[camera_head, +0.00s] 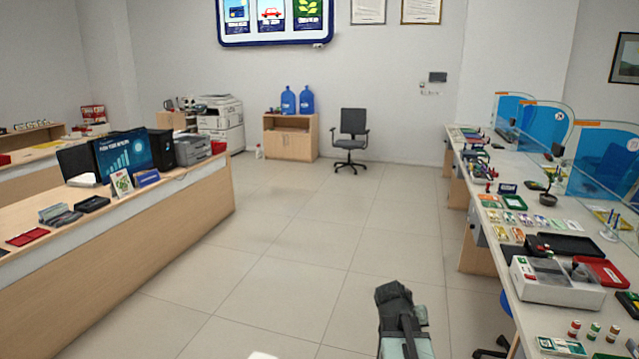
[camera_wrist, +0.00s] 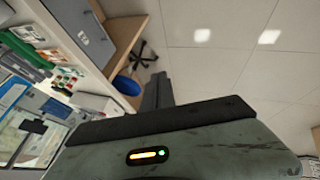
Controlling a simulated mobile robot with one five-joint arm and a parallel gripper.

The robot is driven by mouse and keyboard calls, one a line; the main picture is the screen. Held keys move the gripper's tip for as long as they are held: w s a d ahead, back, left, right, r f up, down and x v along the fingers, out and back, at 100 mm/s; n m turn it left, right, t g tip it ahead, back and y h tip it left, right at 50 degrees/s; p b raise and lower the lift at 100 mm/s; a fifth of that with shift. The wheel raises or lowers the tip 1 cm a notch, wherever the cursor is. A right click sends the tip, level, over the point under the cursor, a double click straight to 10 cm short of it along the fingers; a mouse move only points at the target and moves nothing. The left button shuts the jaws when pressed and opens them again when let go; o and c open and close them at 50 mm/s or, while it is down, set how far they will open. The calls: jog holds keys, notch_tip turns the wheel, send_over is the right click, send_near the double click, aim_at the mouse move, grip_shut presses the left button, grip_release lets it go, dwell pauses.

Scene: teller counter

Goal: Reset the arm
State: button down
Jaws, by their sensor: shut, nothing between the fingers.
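My gripper (camera_head: 394,298) shows at the bottom of the head view, right of centre, dark grey, over the open floor between the two counters. It stands apart from the right counter and touches nothing that I can see. In the wrist view my gripper's dark fingers (camera_wrist: 157,92) are together with nothing between them, above a grey-green housing. The wrist view is tilted, with the counter on its left and floor tiles on its right.
The right counter (camera_head: 486,237) carries banknote bundles, a grey machine (camera_head: 556,281) and blue glass screens (camera_head: 594,160). The left counter (camera_head: 110,247) holds a monitor (camera_head: 126,153) and trays. An office chair (camera_head: 351,138) and a wooden cabinet (camera_head: 290,137) stand at the back. The middle floor is clear.

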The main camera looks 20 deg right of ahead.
jog(key=w+a+f+n+y, duration=0.2)
jog(key=a, duration=1.4)
jog(key=s+a+f+n+g+y, duration=0.1)
jog(key=s+a+y, duration=0.1)
jog(key=a, duration=0.5)
jog(key=s+a+f+n+g+y, duration=0.1)
jog(key=s+a+n+y, duration=0.1)
jog(key=s+a, duration=0.2)
jog(key=a, duration=0.3)
jog(key=shift+s+a+g, duration=0.3)
jog(key=shift+s+a, duration=0.05)
jog(key=shift+d, duration=0.1)
